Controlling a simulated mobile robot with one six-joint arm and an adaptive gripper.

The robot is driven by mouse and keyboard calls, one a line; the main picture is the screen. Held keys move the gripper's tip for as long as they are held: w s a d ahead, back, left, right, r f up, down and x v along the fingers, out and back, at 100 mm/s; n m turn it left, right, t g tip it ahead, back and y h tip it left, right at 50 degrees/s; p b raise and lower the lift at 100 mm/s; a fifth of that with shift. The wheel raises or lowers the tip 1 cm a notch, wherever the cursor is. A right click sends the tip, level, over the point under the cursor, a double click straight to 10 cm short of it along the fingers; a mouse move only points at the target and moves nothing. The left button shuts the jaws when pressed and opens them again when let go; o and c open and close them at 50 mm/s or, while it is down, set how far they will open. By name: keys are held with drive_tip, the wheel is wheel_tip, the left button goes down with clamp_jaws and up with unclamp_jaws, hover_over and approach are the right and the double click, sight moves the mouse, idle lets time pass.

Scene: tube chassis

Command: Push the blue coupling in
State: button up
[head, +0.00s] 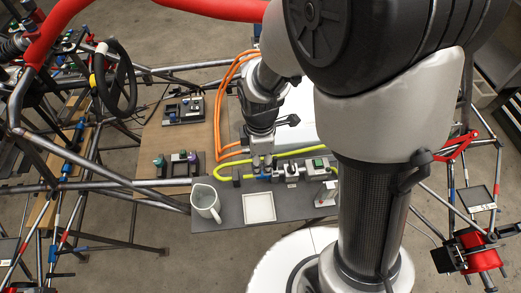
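A small blue part (258,177), which looks like the blue coupling, sits on the dark grey board (233,215). It lies among small fittings at the end of the yellow hose (228,164). My gripper (262,163) points down directly above or at this spot. The fingertips are small and partly merge with the fittings, so I cannot tell whether they touch the blue part or how far apart they are. How deep the coupling sits is too small to see.
A fitting with a green top (319,163) is to the right. Orange hoses (222,100) curve behind. Chassis tubes (90,165) cross at left.

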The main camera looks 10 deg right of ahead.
drive_tip(key=shift+r, duration=2.3)
drive_tip(key=s+d+r+m+t+b, duration=0.3)
drive_tip(key=s+d+r+m, duration=0.4)
drive_tip(key=s+r+m, duration=0.6)
drive_tip(key=m+t, duration=0.1)
drive_tip(key=m, duration=0.3)
drive_tip(key=shift+s+d+r+m+t, duration=0.25)
drive_tip(key=shift+d+m+t, duration=0.05)
drive_tip(key=shift+d, duration=0.05)
drive_tip(key=shift+c, duration=0.3)
